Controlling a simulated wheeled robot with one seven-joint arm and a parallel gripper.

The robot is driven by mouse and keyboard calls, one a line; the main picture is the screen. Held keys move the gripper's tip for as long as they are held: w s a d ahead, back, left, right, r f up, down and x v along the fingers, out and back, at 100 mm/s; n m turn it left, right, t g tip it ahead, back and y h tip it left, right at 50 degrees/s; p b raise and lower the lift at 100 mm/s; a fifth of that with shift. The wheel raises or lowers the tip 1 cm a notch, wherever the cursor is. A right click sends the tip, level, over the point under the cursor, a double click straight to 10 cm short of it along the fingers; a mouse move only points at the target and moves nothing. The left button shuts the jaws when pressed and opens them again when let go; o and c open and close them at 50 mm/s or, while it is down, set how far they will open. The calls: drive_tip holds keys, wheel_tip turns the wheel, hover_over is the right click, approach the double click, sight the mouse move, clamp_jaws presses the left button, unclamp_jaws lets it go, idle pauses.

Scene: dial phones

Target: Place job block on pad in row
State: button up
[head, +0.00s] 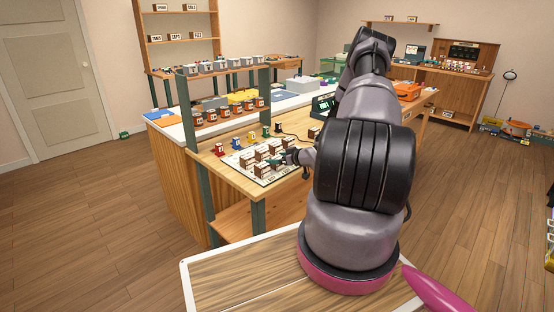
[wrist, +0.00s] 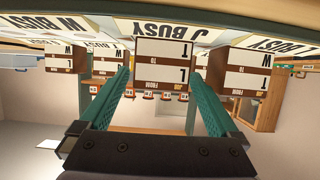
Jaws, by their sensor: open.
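Several brown job blocks with white label faces stand on a white printed mat (head: 240,165) on the wooden bench. In the wrist view, which is upside down, one job block (wrist: 163,50) lettered T and L is centred between my fingers. More blocks stand on either side, a left block (wrist: 62,56) and a right block (wrist: 246,72). The mat also shows there, with cells lettered "J BUSY" (wrist: 165,28) and "W BUSY". My gripper (wrist: 161,74) has two green fingers spread apart, with nothing clearly held. In the head view my gripper (head: 291,157) is at the mat's right side, small and partly hidden by my arm.
A shelf (head: 228,117) with several labelled jars rises behind. Neighbouring blocks stand close beside my fingers.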

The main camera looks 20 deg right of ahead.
drive_tip(key=shift+r, duration=0.1)
drive_tip(key=shift+s+d+r, duration=0.1)
drive_tip(key=shift+s, duration=0.1)
drive_tip(key=v, duration=1.1)
wheel_tip(320, 180, up, 11)
drive_tip(key=w+d+g+h, duration=0.2)
drive_tip(key=g+h, duration=0.1)
drive_tip(key=h, duration=0.1)
drive_tip(key=s+a+r+m+g+h, duration=0.1)
drive_tip(key=s+a+r+m, duration=0.1)
drive_tip(key=r, duration=0.6)
drive_tip(key=s+a+r+m+h, duration=0.1)
drive_tip(key=s+a+r+h, duration=0.15)
drive_tip(key=r, duration=0.55)
drive_tip(key=s+a+r+m+y, duration=0.1)
drive_tip(key=s+a+r, duration=0.4)
drive_tip(key=s, duration=0.3)
drive_tip(key=s+a+r+m+g+y, duration=0.1)
drive_tip(key=s+a+r+m+y, duration=0.1)
drive_tip(key=s+a+r, duration=0.3)
drive_tip(key=s+a+r+m+y, duration=0.2)
drive_tip(key=s+a+r, duration=0.3)
drive_tip(key=s+a, duration=0.4)
drive_tip(key=s, duration=0.2)
drive_tip(key=shift+s+a+r+g, duration=0.25)
drive_tip(key=shift+r+g, duration=0.1)
drive_tip(key=shift+g, duration=0.05)
